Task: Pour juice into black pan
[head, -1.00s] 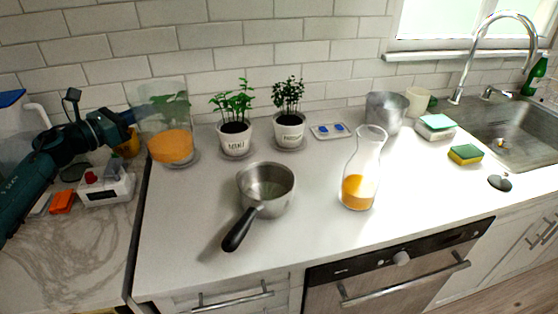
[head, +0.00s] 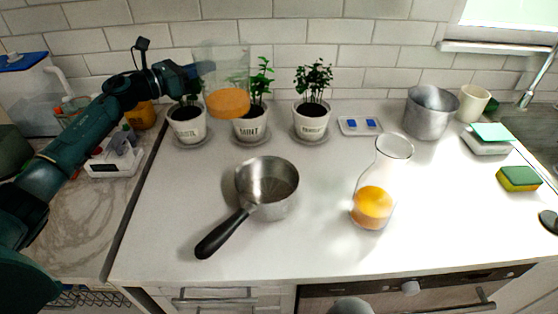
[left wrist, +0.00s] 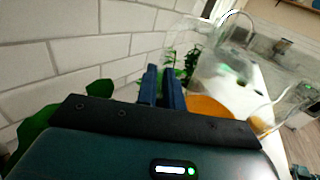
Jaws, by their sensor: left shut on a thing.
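My left gripper (head: 202,72) is shut on a clear glass container of orange juice (head: 228,102), holding it upright in the air in front of the potted plants. In the left wrist view, the gripper fingers (left wrist: 163,88) are at the rim of the container, and the juice (left wrist: 208,108) shows beyond them. A steel pan with a black handle (head: 267,190) stands on the white counter, below and a little right of the held container. The pan looks empty; I see no black body on it.
A glass carafe with some orange juice (head: 373,205) stands right of the pan. Potted plants (head: 311,120), a blue-and-white tray (head: 359,125) and a steel pot (head: 430,112) line the back. A sponge (head: 518,179) lies at right. The counter around the pan is clear.

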